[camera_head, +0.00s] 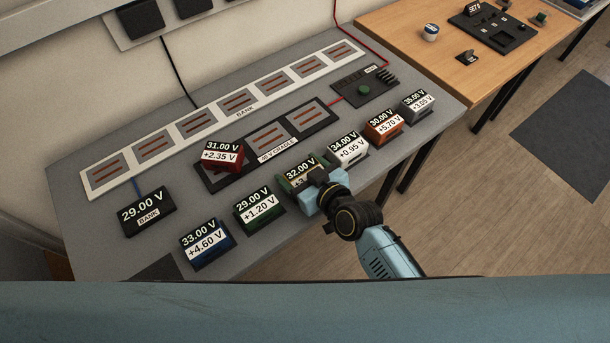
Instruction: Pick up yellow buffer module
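The module marked 32.00 V (300,169) stands in the front row on the grey table, between the green and white modules. Its little visible body looks dull yellow-olive, and its lower front is mostly hidden by my gripper. No other module in view looks yellow. My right gripper (306,186) comes in from the lower right, with its fingers down at this module. I cannot tell whether the fingers grip it or only stand around it. My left gripper is not in view.
The green module (259,208) and white module (348,149) stand close on either side. Blue (207,247), orange (384,126) and grey (418,107) modules share the row. A red module (222,155) sits in the dark cradle (213,181). The white bank strip (106,187) lies behind.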

